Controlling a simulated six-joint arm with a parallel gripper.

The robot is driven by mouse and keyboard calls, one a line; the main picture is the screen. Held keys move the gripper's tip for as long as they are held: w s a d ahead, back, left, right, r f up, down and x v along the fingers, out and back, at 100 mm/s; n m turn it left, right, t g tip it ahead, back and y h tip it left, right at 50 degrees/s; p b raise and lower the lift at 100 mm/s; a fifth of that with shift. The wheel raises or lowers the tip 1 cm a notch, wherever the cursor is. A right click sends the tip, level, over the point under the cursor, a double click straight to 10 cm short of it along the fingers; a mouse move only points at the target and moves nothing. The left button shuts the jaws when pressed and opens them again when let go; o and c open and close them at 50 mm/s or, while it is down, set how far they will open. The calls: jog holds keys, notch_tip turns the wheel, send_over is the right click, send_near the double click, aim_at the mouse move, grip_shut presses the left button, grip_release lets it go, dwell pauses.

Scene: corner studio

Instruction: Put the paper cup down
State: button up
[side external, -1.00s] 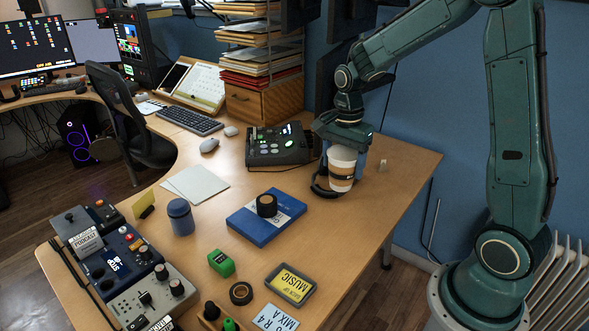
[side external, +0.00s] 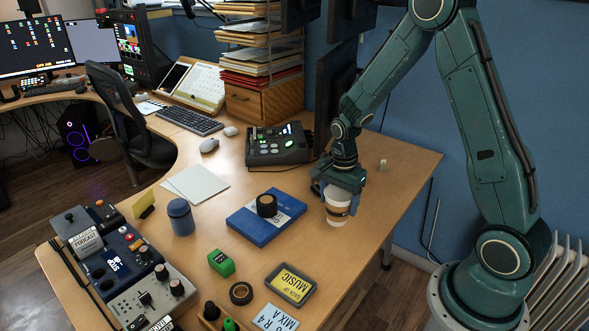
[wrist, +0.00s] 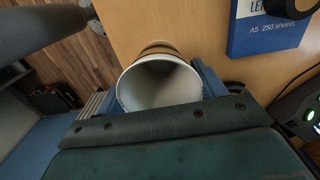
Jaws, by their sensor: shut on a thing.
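The paper cup (side external: 338,209) is white with a dark and tan sleeve. It is upright at the right of the desk, to the right of the blue paper box. My gripper (side external: 340,190) is above it and shut on it, with a finger on each side near its rim. In the wrist view, the cup (wrist: 158,88) shows its open, empty-looking mouth between the fingers of my gripper (wrist: 160,92). Whether its base touches the desk I cannot tell.
The blue paper box (side external: 266,222) with a black tape roll (side external: 267,205) on it lies just left of the cup. A black control device (side external: 277,146) stands behind. The wooden desk (side external: 385,215) is bare to the right, up to its edge.

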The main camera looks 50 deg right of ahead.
aim_at(337, 214)
jog(key=shift+f, duration=2.5)
jog(key=shift+f, duration=1.85)
jog(key=shift+f, duration=0.15)
jog(key=o, duration=0.9)
notch_tip(337, 214, up, 12)
